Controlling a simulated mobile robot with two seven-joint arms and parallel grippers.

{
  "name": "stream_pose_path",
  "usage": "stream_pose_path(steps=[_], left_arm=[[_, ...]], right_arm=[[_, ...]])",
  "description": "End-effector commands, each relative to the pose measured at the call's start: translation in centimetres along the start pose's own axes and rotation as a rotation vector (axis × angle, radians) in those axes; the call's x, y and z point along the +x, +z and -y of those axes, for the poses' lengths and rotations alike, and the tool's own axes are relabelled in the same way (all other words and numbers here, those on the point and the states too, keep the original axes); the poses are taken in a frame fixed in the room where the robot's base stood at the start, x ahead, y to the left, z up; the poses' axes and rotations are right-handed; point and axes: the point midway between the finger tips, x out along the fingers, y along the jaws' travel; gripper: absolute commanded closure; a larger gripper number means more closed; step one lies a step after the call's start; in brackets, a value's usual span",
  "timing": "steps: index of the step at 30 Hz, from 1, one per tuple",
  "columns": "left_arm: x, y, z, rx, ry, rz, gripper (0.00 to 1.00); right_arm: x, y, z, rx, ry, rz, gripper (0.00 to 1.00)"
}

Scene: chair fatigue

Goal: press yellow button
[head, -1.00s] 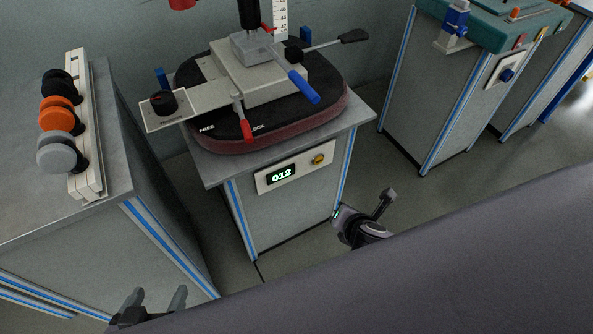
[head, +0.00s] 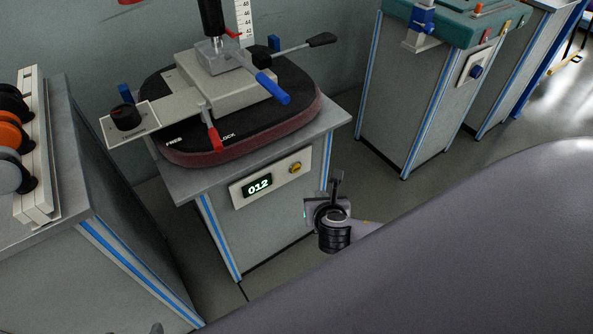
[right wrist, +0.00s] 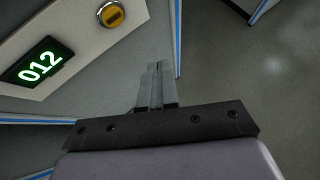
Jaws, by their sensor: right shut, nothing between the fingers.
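The yellow button (head: 296,168) sits on a pale panel on the front of the middle cabinet, to the right of a green display (head: 257,186) reading 012. The button also shows at the top of the right wrist view (right wrist: 111,14). My right gripper (head: 337,178) is in front of the cabinet, right of the button in the head view and apart from it. In the right wrist view its fingers (right wrist: 157,68) are together and empty, pointing below and right of the button.
A seat-like test rig (head: 240,115) with levers stands on the middle cabinet. A left cabinet (head: 110,190) carries a rack of knobs (head: 38,150). Open floor lies between the middle and right cabinets.

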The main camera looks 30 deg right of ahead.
Motion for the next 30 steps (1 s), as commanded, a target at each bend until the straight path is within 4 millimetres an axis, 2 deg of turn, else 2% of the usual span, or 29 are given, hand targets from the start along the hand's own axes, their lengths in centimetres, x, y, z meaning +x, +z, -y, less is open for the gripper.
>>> stream_pose_path(steps=[6, 11, 15, 30], left_arm=[[0.8, -0.6, -1.2, 0.015, 0.028, -0.048, 0.21], [0.6, -2.5, -2.1, 0.021, 0.05, -0.088, 0.21], [0.6, -2.8, -2.2, 0.015, 0.051, -0.094, 0.21], [0.8, -2.0, -2.0, 0.011, 0.048, -0.079, 0.21]], right_arm=[[2.6, 1.3, -1.7, 0.004, 0.001, 0.003, 1.0], [3.7, 2.7, -2.7, 0.002, 0.0, 0.001, 1.0], [4.5, 3.3, -3.3, 0.002, 0.001, 0.0, 1.0], [4.9, 3.6, -3.6, 0.002, 0.001, -0.001, 1.0]])
